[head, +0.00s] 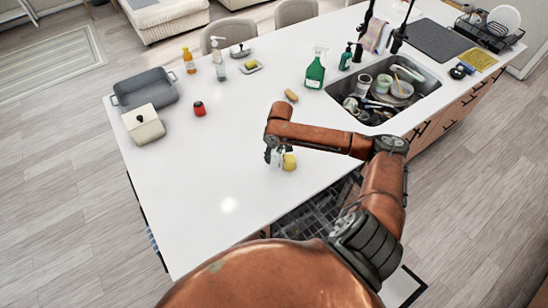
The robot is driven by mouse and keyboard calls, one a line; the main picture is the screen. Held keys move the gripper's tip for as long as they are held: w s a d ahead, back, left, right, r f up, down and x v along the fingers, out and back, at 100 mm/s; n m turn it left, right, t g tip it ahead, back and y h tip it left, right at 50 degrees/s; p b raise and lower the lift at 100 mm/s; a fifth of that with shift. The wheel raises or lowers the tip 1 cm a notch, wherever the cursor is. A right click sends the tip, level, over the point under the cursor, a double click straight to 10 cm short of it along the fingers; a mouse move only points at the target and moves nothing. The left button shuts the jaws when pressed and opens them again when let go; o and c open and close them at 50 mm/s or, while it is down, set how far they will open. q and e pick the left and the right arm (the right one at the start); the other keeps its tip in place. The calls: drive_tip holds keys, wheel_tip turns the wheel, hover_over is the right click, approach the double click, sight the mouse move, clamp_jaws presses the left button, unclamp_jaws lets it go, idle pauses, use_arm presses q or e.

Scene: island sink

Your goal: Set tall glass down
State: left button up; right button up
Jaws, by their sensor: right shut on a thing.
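My right arm reaches over the white island top (200,170), and its gripper (277,157) is low over the middle of the counter. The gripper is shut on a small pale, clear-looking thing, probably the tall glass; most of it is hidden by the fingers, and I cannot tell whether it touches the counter. A yellow rounded object (290,162) shows right beside the fingers, and I cannot tell whether it is apart from the held thing. My left gripper is not in view.
A sink full of dishes (385,92) lies to the right. A green spray bottle (315,70) and a potato-like item (291,95) stand beyond the gripper. An open dishwasher rack (315,215) is below the near edge.

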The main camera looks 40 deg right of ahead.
sight(274, 158)
drive_tip(key=shift+w+d+f, duration=0.15)
drive_tip(key=shift+w+f, duration=0.1)
drive_tip(key=shift+f, duration=0.25)
drive_tip(key=shift+f+p, duration=0.4)
drive_tip(key=shift+f, duration=0.95)
drive_tip(key=o, duration=1.3)
drive_tip(key=shift+f, duration=0.15)
drive_tip(key=r, duration=0.4)
drive_tip(key=s+r, duration=0.1)
drive_tip(key=r, duration=0.3)
drive_tip(key=r+b, duration=0.1)
drive_tip(key=r, duration=0.3)
drive_tip(key=shift+s+r, duration=0.15)
drive_tip(key=shift+s, duration=0.1)
drive_tip(key=shift+d, duration=0.1)
